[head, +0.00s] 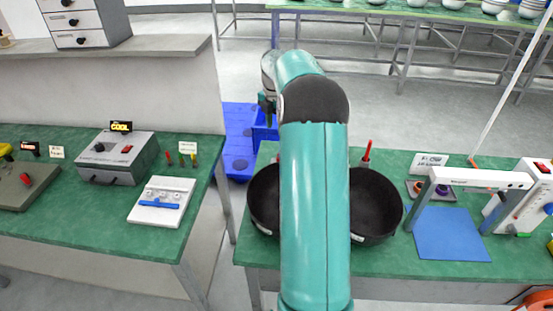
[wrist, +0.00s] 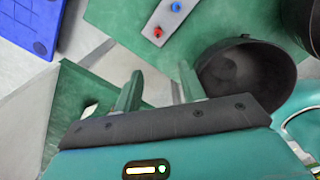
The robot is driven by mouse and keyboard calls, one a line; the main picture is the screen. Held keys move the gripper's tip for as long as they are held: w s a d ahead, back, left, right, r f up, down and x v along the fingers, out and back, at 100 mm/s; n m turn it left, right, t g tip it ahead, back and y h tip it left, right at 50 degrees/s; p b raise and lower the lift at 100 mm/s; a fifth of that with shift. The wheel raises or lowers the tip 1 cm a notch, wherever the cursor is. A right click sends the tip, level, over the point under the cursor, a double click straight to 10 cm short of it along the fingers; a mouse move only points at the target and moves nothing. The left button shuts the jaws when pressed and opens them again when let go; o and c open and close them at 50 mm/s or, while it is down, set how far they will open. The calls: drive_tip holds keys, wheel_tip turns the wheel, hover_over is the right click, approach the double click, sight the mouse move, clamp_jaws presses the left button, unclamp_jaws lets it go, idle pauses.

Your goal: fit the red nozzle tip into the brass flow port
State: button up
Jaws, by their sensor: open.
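My gripper (wrist: 161,80) is open, with nothing between its two green fingers in the wrist view. I cannot tell whether this red piece is the nozzle tip. Small red and yellow upright pieces (head: 181,160) also stand on the left bench. I cannot make out the brass flow port for certain.
Two black bowls stand on the right bench, left (head: 262,205) and right (head: 376,212); one shows in the wrist view (wrist: 245,72). A white block (head: 160,202) lies on the left bench. A gap separates the benches.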

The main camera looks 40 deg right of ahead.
drive_tip(key=d+f, duration=0.2)
hover_over(278, 158)
drive_tip(key=shift+n, duration=0.3)
wheel_tip(278, 158, down, 8)
drive_tip(key=shift+d+r, duration=0.15)
drive_tip(key=shift+r, duration=0.05)
wheel_tip(278, 158, down, 6)
drive_tip(key=shift+w+r, duration=0.1)
drive_tip(key=shift+r, duration=0.05)
clamp_jaws()
